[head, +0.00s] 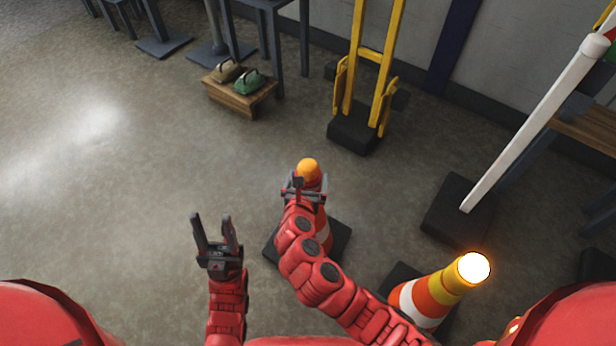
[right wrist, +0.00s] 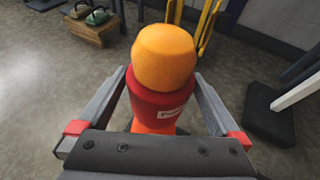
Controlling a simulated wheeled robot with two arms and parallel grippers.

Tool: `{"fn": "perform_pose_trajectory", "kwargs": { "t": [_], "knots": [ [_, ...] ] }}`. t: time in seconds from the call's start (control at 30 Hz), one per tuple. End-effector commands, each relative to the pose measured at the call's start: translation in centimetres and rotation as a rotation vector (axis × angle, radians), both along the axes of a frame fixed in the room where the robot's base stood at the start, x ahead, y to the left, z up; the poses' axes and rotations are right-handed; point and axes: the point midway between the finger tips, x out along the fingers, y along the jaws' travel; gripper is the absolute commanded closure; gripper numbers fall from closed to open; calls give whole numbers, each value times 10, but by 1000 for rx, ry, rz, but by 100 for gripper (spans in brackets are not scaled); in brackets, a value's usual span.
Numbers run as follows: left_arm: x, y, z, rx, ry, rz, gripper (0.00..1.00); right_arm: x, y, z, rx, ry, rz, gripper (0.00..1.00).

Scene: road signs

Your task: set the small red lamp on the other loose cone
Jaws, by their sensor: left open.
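The small red lamp, with an orange dome (head: 308,169) and a red body with a pale label (right wrist: 172,112), is upright at the top of an orange-and-white cone (head: 323,236) on a black base. My right gripper (head: 303,192) is at the lamp; in the right wrist view its two fingers (right wrist: 160,85) stand either side of the red body, very close to it. Whether they press on it I cannot tell. My arm hides much of this cone. Another orange-and-white cone (head: 424,300) carries a lit lamp with a yellow body (head: 474,267). My left gripper (head: 215,232) is open and empty.
A yellow hand truck (head: 372,70) stands behind. A low wooden stand (head: 240,95) holds a green and a tan object. A white pole (head: 535,125) on a black base leans at the right. Floor at the left is clear.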

Motion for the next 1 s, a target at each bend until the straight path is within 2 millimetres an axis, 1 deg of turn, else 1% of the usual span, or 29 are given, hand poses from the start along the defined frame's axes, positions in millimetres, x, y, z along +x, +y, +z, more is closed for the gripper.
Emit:
{"fn": "perform_pose_trajectory", "kwargs": {
  "t": [0.3,0.37,0.47,0.8,0.9,1.0],
  "knots": [
    [3,0,-2,-21,15,-2,50,0,0,-1,0,1,0,0],
    [3,0,2,-20,16,-2,50,-8,3,5,0,-1,5,0],
    [3,0,9,-19,15,-2,50,-28,5,14,0,1,7,0],
    [3,0,29,-19,15,-2,50,-112,18,48,-2,0,10,0],
    [3,0,32,-19,15,-2,50,-132,21,57,0,-2,11,0],
    [3,0,38,-19,15,-2,50,-146,23,62,-1,1,6,0]
  ]
}}
